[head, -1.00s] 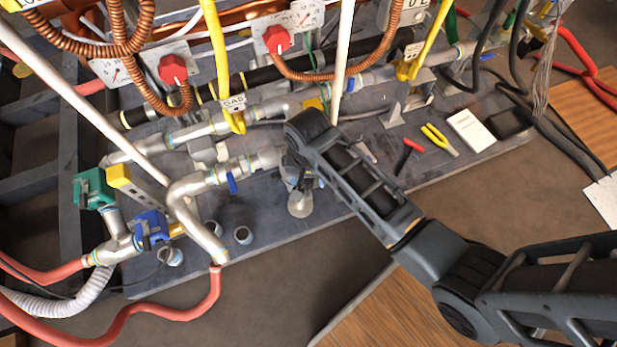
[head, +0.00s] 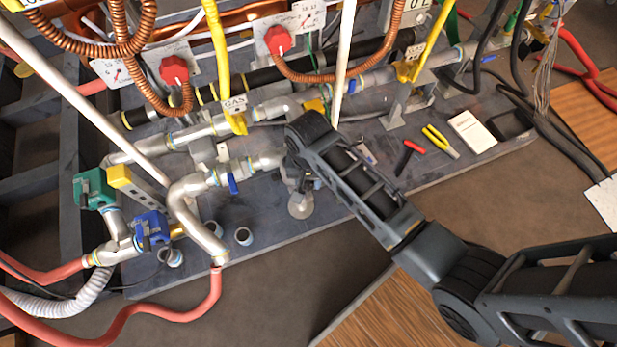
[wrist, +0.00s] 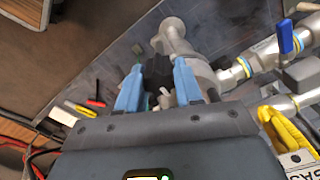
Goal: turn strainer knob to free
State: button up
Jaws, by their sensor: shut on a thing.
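My gripper (wrist: 158,70) shows in the wrist view as two blue fingers, one on each side of a dark knob (wrist: 157,74). The fingers are closed on this knob, which appears to be the strainer knob. The silver strainer body (wrist: 192,55) lies just behind and to the right of it, joined to the pipe run. In the head view my arm covers the knob and most of the gripper. The round end of the strainer (head: 301,205) shows below the arm. The knob's markings and turn angle cannot be read.
Silver pipes with a blue-handled valve (head: 233,184) run left of the arm. A yellow gas pipe (head: 219,60) and a white pipe (head: 344,60) stand nearby. Pliers (head: 440,141) and a white booklet (head: 472,131) lie on the board to the right.

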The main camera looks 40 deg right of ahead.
jog(key=shift+r+n+p, duration=0.1)
jog(key=shift+n+p, duration=0.2)
jog(key=shift+p, duration=0.1)
jog(key=n+p, duration=0.2)
jog(key=shift+r+n+p, duration=0.15)
jog(key=shift+n+p, duration=0.15)
jog(key=shift+p, duration=0.1)
jog(key=n+p, duration=0.4)
jog(key=n, duration=0.2)
jog(key=n+p, duration=0.2)
jog(key=n, duration=0.3)
jog(key=shift+a+n+p, duration=0.1)
jog(key=shift+n+p, duration=0.2)
jog(key=shift+n, duration=0.1)
jog(key=n, duration=0.1)
jog(key=n+p, duration=0.1)
jog(key=n, duration=0.2)
jog(key=shift+f+n, duration=0.25)
jog(key=shift+n, duration=0.05)
jog(key=o, duration=1)
jog(key=shift+o, duration=0.2)
